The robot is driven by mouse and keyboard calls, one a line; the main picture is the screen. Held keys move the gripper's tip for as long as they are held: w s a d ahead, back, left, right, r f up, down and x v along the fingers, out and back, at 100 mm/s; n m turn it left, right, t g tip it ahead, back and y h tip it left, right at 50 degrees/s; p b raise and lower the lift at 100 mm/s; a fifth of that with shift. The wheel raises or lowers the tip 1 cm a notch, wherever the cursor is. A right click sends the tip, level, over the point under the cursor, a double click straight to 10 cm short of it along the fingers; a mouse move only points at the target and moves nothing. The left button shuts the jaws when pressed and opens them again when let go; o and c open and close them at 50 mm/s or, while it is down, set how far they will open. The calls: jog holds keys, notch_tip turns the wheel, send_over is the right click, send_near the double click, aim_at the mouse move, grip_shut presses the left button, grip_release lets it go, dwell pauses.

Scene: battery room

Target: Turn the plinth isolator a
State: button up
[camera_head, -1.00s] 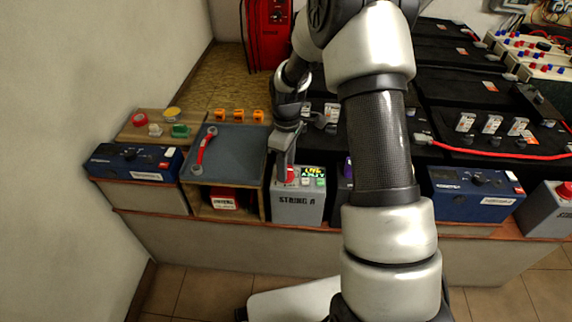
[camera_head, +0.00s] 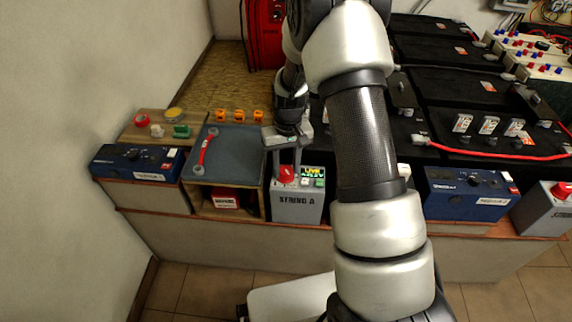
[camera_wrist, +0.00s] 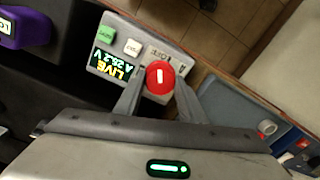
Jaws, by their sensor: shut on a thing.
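The plinth isolator is a grey box labelled STRING A (camera_head: 297,205) at the front of the bench. Its red knob (camera_head: 286,175) is on top, and in the wrist view the red knob (camera_wrist: 160,76) shows a white bar on its face. A small lit display (camera_wrist: 112,64) beside the knob reads LIVE, with a voltage line. My gripper (camera_head: 287,166) reaches down from above and is shut on the red knob, one finger on each side. In the wrist view my gripper (camera_wrist: 158,88) has the knob between its fingertips.
Blue instrument boxes stand at the far left (camera_head: 110,160) and right (camera_head: 445,188). Black batteries fill the bench behind.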

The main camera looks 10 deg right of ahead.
aim_at(288, 170)
jog(key=m+p, duration=0.1)
jog(key=m, duration=0.5)
jog(key=shift+m, duration=0.3)
dwell(0.4)
jog(key=o, duration=1)
jog(key=shift+o, duration=0.2)
jog(key=shift+r, duration=0.15)
notch_tip(288, 170, up, 17)
jog(key=p, duration=0.4)
jog(key=shift+s+d, duration=0.15)
jog(key=shift+d, duration=0.05)
jog(key=shift+r, duration=0.15)
